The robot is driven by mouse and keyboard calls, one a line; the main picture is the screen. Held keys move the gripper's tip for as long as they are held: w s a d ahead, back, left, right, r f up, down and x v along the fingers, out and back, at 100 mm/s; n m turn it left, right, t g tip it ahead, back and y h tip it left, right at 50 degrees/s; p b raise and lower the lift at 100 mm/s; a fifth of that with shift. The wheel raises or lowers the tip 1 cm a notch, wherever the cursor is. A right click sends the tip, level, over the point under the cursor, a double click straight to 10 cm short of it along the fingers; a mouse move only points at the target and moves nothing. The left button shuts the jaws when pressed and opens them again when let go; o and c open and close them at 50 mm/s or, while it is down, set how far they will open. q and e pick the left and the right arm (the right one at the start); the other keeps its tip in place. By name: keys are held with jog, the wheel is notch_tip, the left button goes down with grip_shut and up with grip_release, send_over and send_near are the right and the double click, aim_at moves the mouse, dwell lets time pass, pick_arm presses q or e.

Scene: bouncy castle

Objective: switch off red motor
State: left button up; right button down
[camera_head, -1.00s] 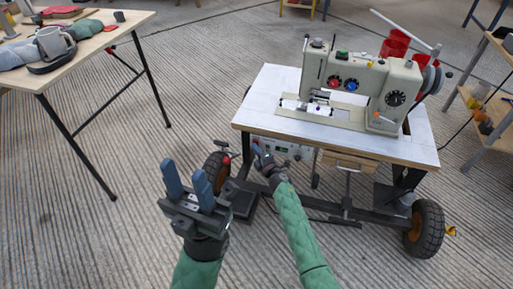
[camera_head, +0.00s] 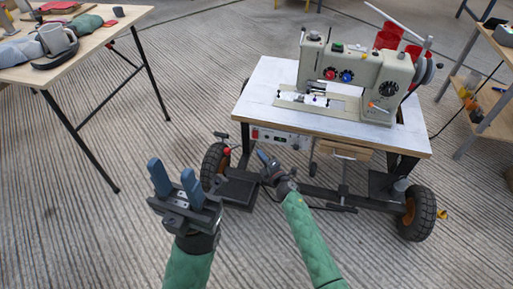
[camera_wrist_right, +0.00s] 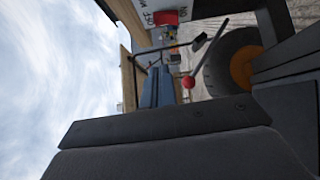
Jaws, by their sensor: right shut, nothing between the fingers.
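A sewing machine (camera_head: 352,80) stands on a white-topped wheeled table (camera_head: 262,98). A control box (camera_head: 282,138) hangs under the table's front edge, with a red switch (camera_head: 255,134) at its left end. The red switch also shows at the top of the right wrist view (camera_wrist_right: 165,17), beside partly visible lettering; its on or off position is not clear. My right gripper (camera_head: 264,158) is shut and empty, just below and right of the switch, apart from it. Its blue fingers (camera_wrist_right: 150,88) show in the wrist view. My left gripper (camera_head: 176,182) is open and empty, farther left and nearer.
A lever with a red ball (camera_wrist_right: 188,82) is close to my right fingers, near a black wheel with an orange hub (camera_wrist_right: 242,66). Another wheel (camera_head: 418,212) is at the table's right. A wooden table (camera_head: 95,45) stands at left. The floor between the tables is clear.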

jog(key=shift+v, duration=1.5)
jog(key=shift+r, duration=0.1)
